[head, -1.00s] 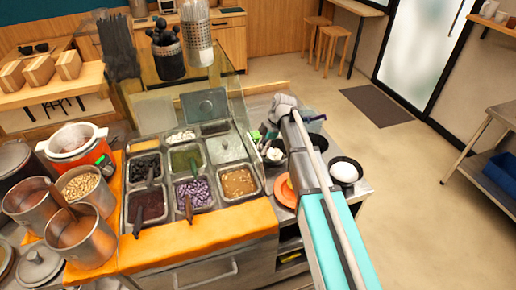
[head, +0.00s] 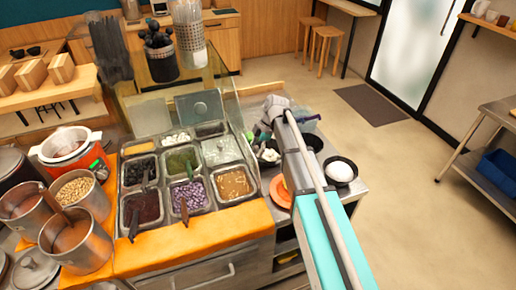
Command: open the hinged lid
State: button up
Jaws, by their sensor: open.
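A grey panel with a small round mark, which looks like a hinged lid (head: 199,106), stands tilted up at the back of the topping station. A flat pale metal cover or pan (head: 221,151) lies in the right column of the station. I cannot tell for certain which is the task's lid. My gripper (head: 257,138) is at the right edge of the station, right of the pale cover and apart from the upright panel. Its fingers are open, small in view and partly hidden by my wrist. I see nothing held.
Several topping pans (head: 187,195) fill the station. A clear guard (head: 235,100) stands behind and beside them. Pots (head: 75,240) crowd the left. An orange plate (head: 281,190) and a black bowl with white contents (head: 341,172) sit to the right. Open floor lies further right.

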jog(key=shift+s+a, duration=0.3)
jog(key=shift+a, duration=0.35)
jog(key=shift+s+a+r+p, duration=0.2)
jog(key=shift+a+r+p, duration=0.25)
jog(key=shift+a, duration=0.1)
jog(key=p+v, duration=1.2)
jog(key=v, duration=0.1)
jog(key=shift+d, duration=0.2)
jog(key=shift+f, duration=0.1)
jog(key=s+d+f+m+t+h+b, duration=0.1)
jog(key=s+d+f+m+h+b, duration=0.1)
jog(key=s+d+f+m+b, duration=0.3)
jog(key=s+d+f+m+h+b, duration=0.2)
jog(key=s+d+f+m+b, duration=0.4)
jog(key=s+d+m, duration=0.7)
jog(key=s+f+m, duration=0.1)
jog(key=s+m, duration=0.1)
jog(key=m, duration=0.2)
jog(key=shift+s+d+m+t, duration=0.25)
jog(key=shift+d+m+t, duration=0.05)
jog(key=shift+d+t, duration=0.1)
jog(key=shift+a+f, duration=0.1)
